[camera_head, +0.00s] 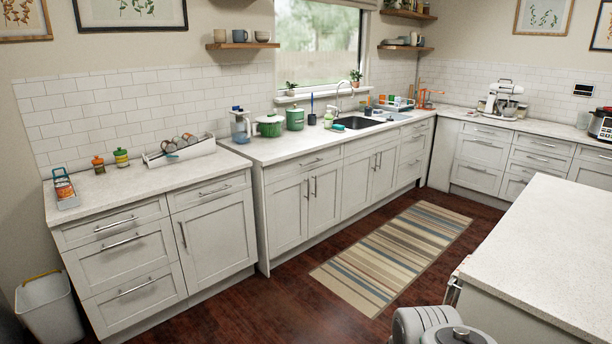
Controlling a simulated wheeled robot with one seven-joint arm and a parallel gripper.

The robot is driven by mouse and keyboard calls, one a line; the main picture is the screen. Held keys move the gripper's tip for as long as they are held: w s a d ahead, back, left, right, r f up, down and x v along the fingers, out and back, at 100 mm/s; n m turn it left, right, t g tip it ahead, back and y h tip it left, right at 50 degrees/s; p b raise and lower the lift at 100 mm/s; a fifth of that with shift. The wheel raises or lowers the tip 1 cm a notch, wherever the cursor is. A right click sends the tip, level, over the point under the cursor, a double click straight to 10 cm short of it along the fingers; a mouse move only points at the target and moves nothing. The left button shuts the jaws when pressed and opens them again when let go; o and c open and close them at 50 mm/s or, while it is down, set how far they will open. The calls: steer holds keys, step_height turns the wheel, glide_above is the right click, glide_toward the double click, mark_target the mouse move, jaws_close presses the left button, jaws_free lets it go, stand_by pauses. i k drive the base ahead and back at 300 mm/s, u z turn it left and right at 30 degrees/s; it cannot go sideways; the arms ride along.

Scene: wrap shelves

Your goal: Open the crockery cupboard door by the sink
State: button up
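The sink (358,122) is set in the white counter under the window. Below it is a pair of shut white cupboard doors (357,190) with upright metal handles close together. To their left is another pair of shut doors (286,217) with upright handles, under a drawer. Left of that, past a step in the counter, is a single shut door (216,236). Nothing on the doors marks which one holds crockery, and their insides are hidden. Part of my arm shows at the bottom edge, right of centre. My gripper is not in view.
A striped rug (395,255) lies on the dark wood floor before the sink cupboards. An island (555,240) with a pale top stands at the right. The floor between island and cupboards is clear. A bin (48,310) stands at lower left.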

mark_target(325, 181)
steer(key=i, duration=4.5)
steer(key=u, duration=1.35)
